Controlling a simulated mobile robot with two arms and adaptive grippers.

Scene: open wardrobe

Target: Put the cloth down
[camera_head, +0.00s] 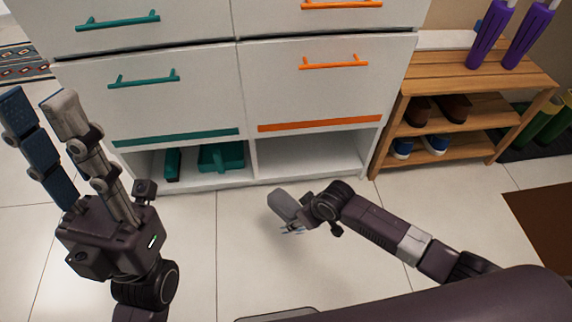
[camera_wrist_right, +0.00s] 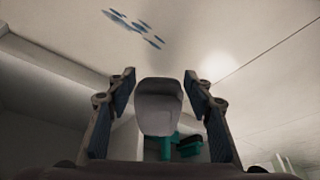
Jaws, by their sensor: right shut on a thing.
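My right gripper (camera_head: 287,210) is low over the floor in front of the cabinet. In the right wrist view its two fingers (camera_wrist_right: 160,112) stand on either side of a smooth grey, rounded bundle, which I take to be the cloth (camera_wrist_right: 160,105). It is held, off the cabinet; its contact with the fingers is not clear to see. Small blue marks (camera_wrist_right: 133,27) show on a pale surface in that view; I cannot tell whether they belong to the cloth. My left gripper (camera_head: 40,98) is raised at the left, fingers apart and empty.
A white cabinet (camera_head: 190,100) has teal and orange handles. A wooden shoe rack (camera_head: 450,95) stands at right. A brown mat (camera_head: 545,215) lies at right.

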